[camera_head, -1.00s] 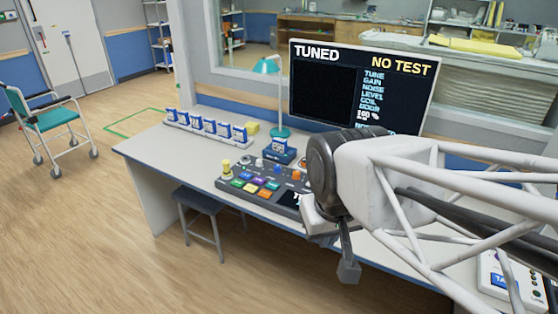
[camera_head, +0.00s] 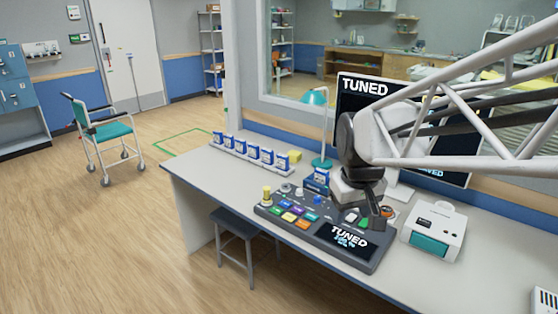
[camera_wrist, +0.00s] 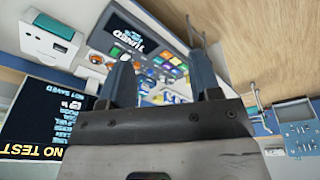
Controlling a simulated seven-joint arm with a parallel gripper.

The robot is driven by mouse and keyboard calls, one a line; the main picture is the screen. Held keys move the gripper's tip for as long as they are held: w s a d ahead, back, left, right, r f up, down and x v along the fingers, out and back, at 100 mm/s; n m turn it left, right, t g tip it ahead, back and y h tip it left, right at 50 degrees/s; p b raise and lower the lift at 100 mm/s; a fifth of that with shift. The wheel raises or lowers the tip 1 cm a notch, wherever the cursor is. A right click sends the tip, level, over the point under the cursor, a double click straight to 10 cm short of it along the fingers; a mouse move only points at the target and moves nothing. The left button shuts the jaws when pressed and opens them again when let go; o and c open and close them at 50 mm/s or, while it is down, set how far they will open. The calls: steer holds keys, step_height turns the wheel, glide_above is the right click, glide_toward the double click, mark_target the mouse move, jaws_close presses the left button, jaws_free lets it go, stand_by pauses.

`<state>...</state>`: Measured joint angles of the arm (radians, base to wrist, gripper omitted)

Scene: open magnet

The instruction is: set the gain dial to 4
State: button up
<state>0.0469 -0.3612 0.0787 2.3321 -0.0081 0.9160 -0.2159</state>
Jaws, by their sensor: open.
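The control console (camera_head: 306,238) lies on the desk with coloured buttons, several small knobs and a screen (camera_head: 345,240) reading "TUNED". Pale knobs (camera_head: 286,188) sit along its back left, and an orange knob (camera_head: 388,212) is partly hidden beside my gripper. I cannot read which knob is the gain dial or its setting. My gripper (camera_head: 376,215) is above the console's right end, apart from the left knobs. In the wrist view my gripper (camera_wrist: 163,80) has its fingers spread, with the console (camera_wrist: 150,65) beyond them. Nothing is held.
A monitor (camera_head: 362,88) stands behind, partly covered by my arm. A white device with a teal front (camera_head: 432,240) is right of the console. A teal lamp (camera_head: 320,160) and a rack of blue-and-white boxes (camera_head: 250,150) stand at the left. The desk's front strip is clear.

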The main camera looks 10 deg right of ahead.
steer(key=w+d+f+n, duration=0.2)
steer(key=w+d, duration=0.1)
steer(key=w, duration=1.1)
steer(key=w+d+f+n, duration=0.1)
steer(key=w+d+f, duration=0.2)
steer(key=w+f, duration=0.4)
steer(key=w+d+f+n+g, duration=0.1)
steer(key=w+d+f+n, duration=0.1)
steer(key=w+f, duration=0.6)
steer(key=w+d+f+n+g, duration=0.1)
steer(key=w+d+f, duration=0.3)
steer(key=w, duration=1)
steer(key=shift+w+d+f+n, duration=0.1)
steer(key=shift+d+f+n, duration=0.05)
steer(key=shift+f, duration=0.5)
steer(key=shift+w+d+f+n, duration=0.1)
steer(key=shift+f+n, duration=0.1)
steer(key=shift+f, duration=0.4)
steer(key=shift+w+d+f+n, duration=0.1)
steer(key=shift+d+f+n, duration=0.05)
steer(key=shift+f, duration=0.5)
steer(key=shift+w+f, duration=0.15)
steer(key=shift+f, duration=0.1)
steer(key=shift+f, duration=0.1)
steer(key=shift+f, duration=3.8)
steer(key=c, duration=0.9)
